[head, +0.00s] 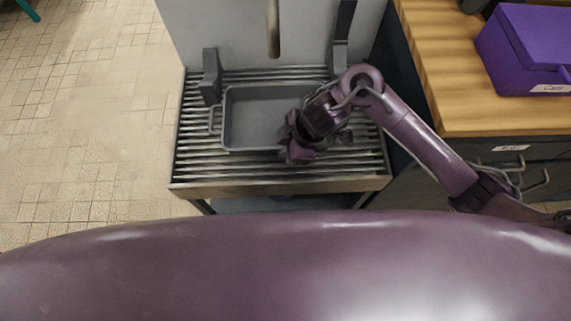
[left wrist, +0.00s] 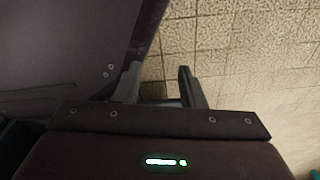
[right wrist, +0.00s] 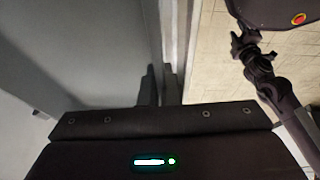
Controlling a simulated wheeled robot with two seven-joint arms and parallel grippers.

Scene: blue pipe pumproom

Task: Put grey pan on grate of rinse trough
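The grey pan (head: 255,112) is a shallow rectangular tray with a wire handle at its left end. In the head view it lies flat over the slatted grate (head: 200,168) of the rinse trough; I cannot tell whether its base touches the slats. My right gripper (head: 297,150) is at the pan's front right, and my arm hides that corner. In the right wrist view, the fingers (right wrist: 160,88) are close together on the wall of the grey pan (right wrist: 95,55). My left gripper (left wrist: 162,88) is open and empty in the left wrist view, outside the head view.
Two dark uprights (head: 211,77) stand at the back of the trough, and a brown spout (head: 273,28) hangs over its rear. A wooden counter (head: 460,85) with a purple box (head: 525,50) is at the right. Tiled floor (head: 90,130) is clear at the left.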

